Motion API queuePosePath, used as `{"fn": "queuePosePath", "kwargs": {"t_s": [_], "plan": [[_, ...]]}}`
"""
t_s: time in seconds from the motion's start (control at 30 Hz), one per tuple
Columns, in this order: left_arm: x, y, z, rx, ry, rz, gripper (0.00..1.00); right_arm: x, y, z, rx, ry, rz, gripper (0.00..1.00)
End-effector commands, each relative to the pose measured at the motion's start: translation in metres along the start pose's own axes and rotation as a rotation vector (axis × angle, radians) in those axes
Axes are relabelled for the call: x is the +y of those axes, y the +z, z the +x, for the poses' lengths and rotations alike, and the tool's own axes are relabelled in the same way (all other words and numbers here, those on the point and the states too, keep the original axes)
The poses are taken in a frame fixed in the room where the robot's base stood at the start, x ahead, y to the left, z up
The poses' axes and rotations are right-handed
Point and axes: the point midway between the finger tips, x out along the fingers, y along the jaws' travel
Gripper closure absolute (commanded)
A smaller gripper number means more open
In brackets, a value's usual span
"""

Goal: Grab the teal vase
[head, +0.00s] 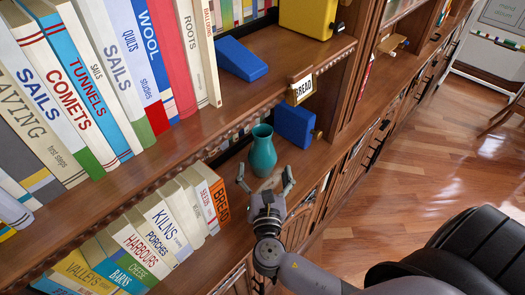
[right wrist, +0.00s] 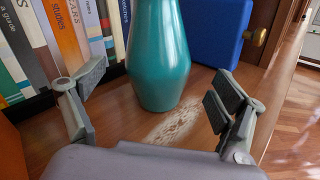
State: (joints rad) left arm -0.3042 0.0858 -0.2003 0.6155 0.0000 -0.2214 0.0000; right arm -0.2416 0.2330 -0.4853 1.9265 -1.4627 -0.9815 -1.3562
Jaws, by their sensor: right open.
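The teal vase (head: 263,151) stands upright on the lower shelf in the head view, between the row of books and a blue block. It fills the upper middle of the right wrist view (right wrist: 158,60), where its top is cut off. My right gripper (head: 266,180) is open, with its fingers pointing at the vase. In the right wrist view the gripper (right wrist: 158,95) has a finger on each side of the vase's lower part, with gaps to both; the vase is nearer the far end of the fingers. My left gripper is not in view.
Books stand left of the vase, ending with one marked BREAD (head: 213,190). A blue bookend-like block (head: 295,126) stands close at its right. Wooden floor (head: 420,150) lies open at right.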

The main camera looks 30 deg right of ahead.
Motion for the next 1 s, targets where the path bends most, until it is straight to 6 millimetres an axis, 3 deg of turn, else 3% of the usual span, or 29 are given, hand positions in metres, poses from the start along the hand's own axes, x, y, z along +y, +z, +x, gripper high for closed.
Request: {"fn": "queuePosePath", "kwargs": {"t_s": [0.17, 0.43, 0.7, 1.0], "plan": [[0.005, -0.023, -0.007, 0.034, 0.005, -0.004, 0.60, 0.001, 0.003, 0.015, -0.003, 0.000, -0.001, 0.10], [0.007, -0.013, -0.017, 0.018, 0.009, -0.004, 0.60, 0.000, 0.002, 0.051, -0.001, 0.000, -0.002, 0.10], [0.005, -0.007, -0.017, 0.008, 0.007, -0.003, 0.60, 0.000, 0.000, 0.054, 0.001, 0.000, -0.001, 0.10], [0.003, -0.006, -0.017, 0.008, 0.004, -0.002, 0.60, 0.000, 0.000, 0.054, 0.000, 0.000, -0.001, 0.30]]}}
